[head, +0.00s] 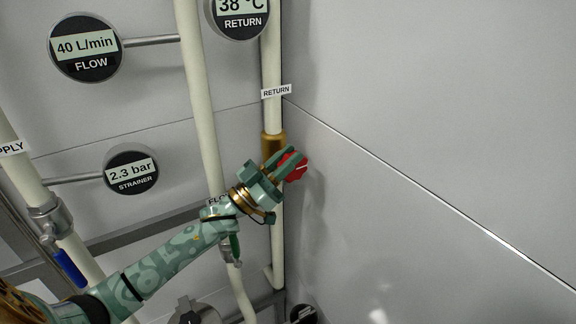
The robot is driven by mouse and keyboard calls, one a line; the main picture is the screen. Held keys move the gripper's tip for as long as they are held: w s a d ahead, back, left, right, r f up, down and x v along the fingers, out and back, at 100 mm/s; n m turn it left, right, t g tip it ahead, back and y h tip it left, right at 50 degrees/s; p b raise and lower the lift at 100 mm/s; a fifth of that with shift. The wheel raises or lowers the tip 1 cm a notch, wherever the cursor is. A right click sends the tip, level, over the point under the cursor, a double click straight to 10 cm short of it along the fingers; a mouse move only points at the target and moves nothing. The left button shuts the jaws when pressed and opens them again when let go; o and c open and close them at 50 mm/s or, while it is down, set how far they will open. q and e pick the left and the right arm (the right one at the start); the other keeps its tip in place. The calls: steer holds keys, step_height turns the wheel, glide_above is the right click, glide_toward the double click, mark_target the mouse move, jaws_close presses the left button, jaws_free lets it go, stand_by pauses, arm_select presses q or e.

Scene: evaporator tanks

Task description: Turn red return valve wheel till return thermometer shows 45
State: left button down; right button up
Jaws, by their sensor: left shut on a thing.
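The red return valve wheel (295,168) sits on the brass valve body (273,144) of the return pipe, near the corner of the walls. My left gripper (284,160) is shut on the wheel, its green fingers covering part of it. The return thermometer (239,15) at the top reads 38 °C, and its upper edge is cut off by the frame. A RETURN label (276,91) is on the pipe above the valve. My right gripper is not in view.
A flow gauge (86,47) reads 40 L/min and a strainer gauge (131,169) reads 2.3 bar. A blue-handled valve (70,267) is on the supply pipe at left. A pale pipe (200,100) runs left of the return pipe. The right wall (430,110) is bare.

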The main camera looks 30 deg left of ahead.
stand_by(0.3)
arm_select(q)
steer(key=c, duration=1.3)
jaws_free()
steer(key=shift+h, duration=0.3)
steer(key=shift+b+v, duration=1.75)
steer(key=shift+v, duration=6.4)
steer(key=shift+s+r, duration=0.1)
